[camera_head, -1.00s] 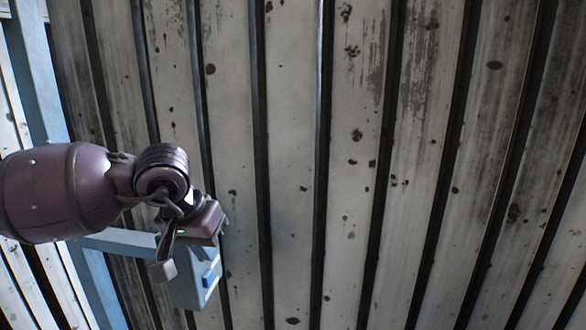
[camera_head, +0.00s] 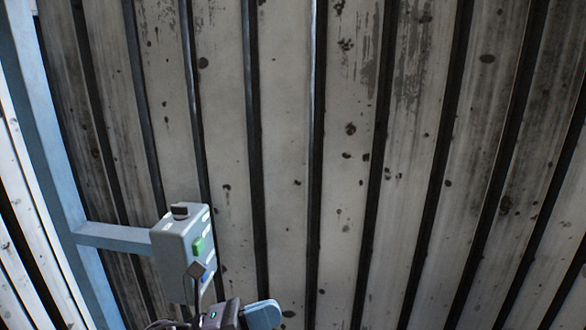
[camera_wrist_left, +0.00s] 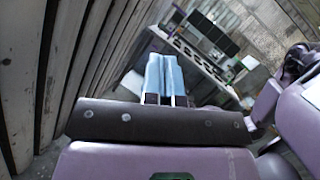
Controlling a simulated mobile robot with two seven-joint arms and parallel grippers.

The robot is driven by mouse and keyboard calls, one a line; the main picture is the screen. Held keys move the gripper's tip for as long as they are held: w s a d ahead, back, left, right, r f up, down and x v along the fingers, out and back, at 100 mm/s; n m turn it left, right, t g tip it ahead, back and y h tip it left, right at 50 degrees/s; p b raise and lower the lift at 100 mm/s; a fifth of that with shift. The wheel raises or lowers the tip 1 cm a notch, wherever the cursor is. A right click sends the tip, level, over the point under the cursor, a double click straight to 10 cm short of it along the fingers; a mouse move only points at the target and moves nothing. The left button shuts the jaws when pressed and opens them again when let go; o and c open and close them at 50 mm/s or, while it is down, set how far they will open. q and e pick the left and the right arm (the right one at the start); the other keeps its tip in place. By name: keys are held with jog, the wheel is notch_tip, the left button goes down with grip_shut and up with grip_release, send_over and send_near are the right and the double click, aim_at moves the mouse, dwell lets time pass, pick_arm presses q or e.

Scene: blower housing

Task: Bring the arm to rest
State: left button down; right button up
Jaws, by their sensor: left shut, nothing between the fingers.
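My left gripper (camera_head: 262,314) shows at the bottom edge of the head view, its blue fingers just right of and below the control box. In the left wrist view its two blue fingers (camera_wrist_left: 165,75) lie side by side, shut, with nothing between them. Most of the left arm is below the head view. My right gripper is in neither view.
A pale control box (camera_head: 174,262) with a dark knob, a green button and a blue button sits on a bracket from a blue post (camera_head: 45,140). A ribbed, stained metal wall (camera_head: 290,150) fills the background. The left wrist view shows a bench (camera_wrist_left: 188,62) beyond the fingers.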

pick_arm(q)
jog(key=a+f+n+t+y, duration=0.6)
jog(key=a+f+n, duration=0.1)
jog(key=n, duration=0.7)
jog(key=a+f+n+t+y, duration=0.6)
jog(key=f+n+t+y, duration=0.1)
jog(key=n, duration=0.8)
jog(key=s+a+f+n+g+y, duration=0.3)
jog(key=s+a+f+n, duration=0.2)
jog(key=s+f+n, duration=0.2)
jog(key=s+a+f+n+g+y, duration=0.3)
jog(key=s+a+f+n+y, duration=0.1)
jog(key=s+f+n, duration=0.4)
notch_tip(320, 180, down, 2)
jog(key=shift+s+a+f+n+g, duration=0.15)
jog(key=shift+a+n+g, duration=0.25)
jog(key=shift+a+n, duration=0.3)
jog(key=shift+s+a, duration=0.1)
